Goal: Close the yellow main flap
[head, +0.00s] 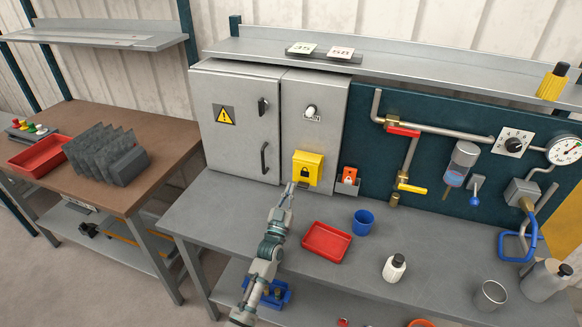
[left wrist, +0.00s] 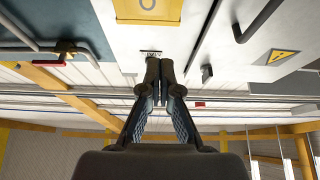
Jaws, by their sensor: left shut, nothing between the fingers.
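The yellow flap (head: 307,168) is on the front of the narrow grey cabinet, low down, and bears a black padlock mark. It also shows at the top edge of the left wrist view (left wrist: 147,10), partly cut off. I cannot tell how far open it is. My left gripper (head: 290,188) is shut and empty, close to the lower left of the flap in the head view; I cannot tell whether they touch. Its closed fingers also show in the left wrist view (left wrist: 160,65). My right gripper is not in view.
A knob (head: 310,110) sits above the flap. The wide cabinet door (head: 237,130) with handles is to its left, a small red-marked holder (head: 349,178) to its right. A red tray (head: 327,242) and blue cup (head: 362,222) stand on the grey bench (head: 225,215).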

